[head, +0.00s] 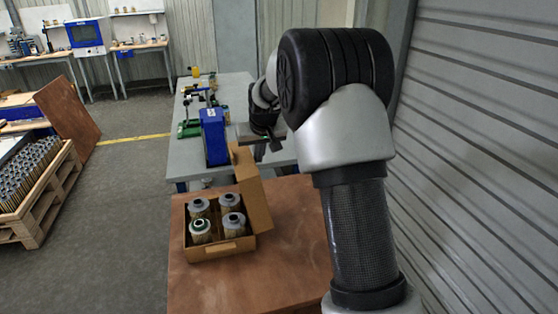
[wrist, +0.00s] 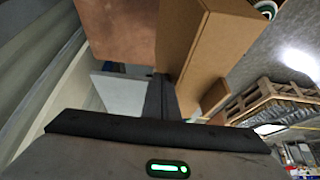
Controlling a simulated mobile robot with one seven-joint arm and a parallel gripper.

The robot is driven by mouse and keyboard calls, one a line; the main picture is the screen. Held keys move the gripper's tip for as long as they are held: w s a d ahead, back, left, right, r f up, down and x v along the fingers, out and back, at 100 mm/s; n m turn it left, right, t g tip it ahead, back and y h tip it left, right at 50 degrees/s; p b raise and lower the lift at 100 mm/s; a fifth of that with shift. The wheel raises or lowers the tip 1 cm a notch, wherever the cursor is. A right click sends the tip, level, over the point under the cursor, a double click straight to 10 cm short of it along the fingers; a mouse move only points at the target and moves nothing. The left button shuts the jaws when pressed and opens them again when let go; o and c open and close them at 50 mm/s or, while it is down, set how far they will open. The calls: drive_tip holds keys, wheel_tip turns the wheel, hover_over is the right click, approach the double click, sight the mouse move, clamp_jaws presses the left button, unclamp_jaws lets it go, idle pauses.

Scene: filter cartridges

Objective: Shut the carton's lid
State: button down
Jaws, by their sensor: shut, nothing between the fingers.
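The carton (head: 222,249) stands on the brown table with its lid (head: 252,192) open, standing up along the carton's right side. Part of a cartridge (wrist: 266,8) shows at the top.
The brown table (head: 235,285) is bare in front of the carton. A blue box (head: 214,138) and green equipment (head: 188,129) stand on the grey table behind. A pallet of cartridges (head: 35,190) is at the left, and a ribbed wall (head: 480,150) runs along the right.

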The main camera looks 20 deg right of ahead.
sight(245, 156)
drive_tip(key=shift+a, duration=0.15)
drive_tip(key=shift+a+r, duration=0.15)
drive_tip(key=shift+a, duration=1.3)
drive_tip(key=shift+a, duration=0.3)
drive_tip(key=r+p, duration=0.2)
drive_tip(key=r, duration=0.1)
drive_tip(key=d+r+p, duration=0.1)
drive_tip(key=r+p, duration=0.1)
drive_tip(key=r, duration=0.1)
drive_tip(key=d+r+p, duration=0.1)
drive_tip(key=r+p, duration=0.1)
drive_tip(key=r, duration=0.2)
drive_tip(key=shift+p, duration=0.35)
